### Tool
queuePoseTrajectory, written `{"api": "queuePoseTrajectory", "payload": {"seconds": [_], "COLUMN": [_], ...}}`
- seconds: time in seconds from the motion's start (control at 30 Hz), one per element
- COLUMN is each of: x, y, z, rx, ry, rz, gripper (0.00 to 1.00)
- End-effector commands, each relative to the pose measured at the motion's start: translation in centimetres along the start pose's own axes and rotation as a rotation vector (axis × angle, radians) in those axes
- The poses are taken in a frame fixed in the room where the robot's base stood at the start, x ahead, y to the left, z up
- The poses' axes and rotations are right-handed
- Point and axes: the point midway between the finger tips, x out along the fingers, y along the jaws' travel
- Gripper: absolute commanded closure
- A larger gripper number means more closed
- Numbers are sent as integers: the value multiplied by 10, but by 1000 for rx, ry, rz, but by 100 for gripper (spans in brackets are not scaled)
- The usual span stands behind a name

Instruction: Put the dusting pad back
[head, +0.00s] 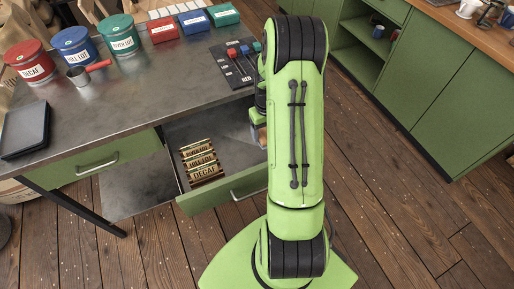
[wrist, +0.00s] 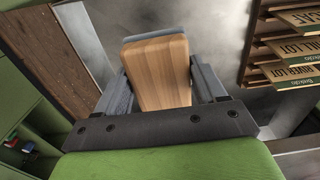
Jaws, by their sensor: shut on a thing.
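The dusting pad (wrist: 158,72), a wooden block with a pale wood face, is between the fingers of my gripper (wrist: 161,88) in the wrist view. My gripper is shut on it. In the head view a small part of the pad (head: 262,136) shows beside my arm, which hides most of it and the gripper. The pad is over the right part of the open drawer (head: 228,190). I cannot tell whether it touches the drawer floor.
A stack of label boards (head: 199,160) lies in the drawer, left of the pad. On the bench (head: 160,95) stand red, blue and green tins, smaller boxes, a scoop (head: 88,72), a black tablet-like slab (head: 25,130) and a dark panel with coloured sliders (head: 235,60). The drawer's middle is bare.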

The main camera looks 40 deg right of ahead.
Motion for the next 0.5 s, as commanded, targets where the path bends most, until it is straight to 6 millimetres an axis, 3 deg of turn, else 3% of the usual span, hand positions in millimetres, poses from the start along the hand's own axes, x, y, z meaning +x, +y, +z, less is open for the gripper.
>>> {"api": "queuePoseTrajectory", "payload": {"seconds": [0.2,0.5], "x": [48,94], "y": [-1,-1], "z": [1,1], "rx": [0,-1], "ry": [-5,-3], "rz": [-3,-3], "gripper": [54,54]}}
